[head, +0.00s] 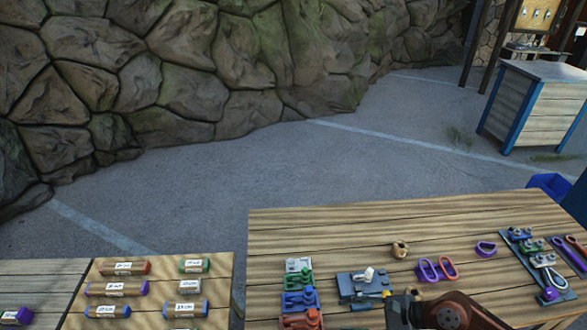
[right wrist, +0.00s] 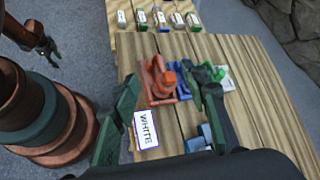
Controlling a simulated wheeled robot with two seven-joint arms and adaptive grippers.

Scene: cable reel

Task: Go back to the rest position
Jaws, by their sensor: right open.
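My right gripper (right wrist: 162,76) is open in the right wrist view, with its two dark green fingers apart and nothing held between them. Its fingers show over the wooden table (right wrist: 258,110), in front of red, blue and green clamp-like parts. A card marked WHITE (right wrist: 147,130) shows between the fingers, nearer the wrist.
Labelled tubes lie on a left board (head: 150,285). The table's far middle is clear.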

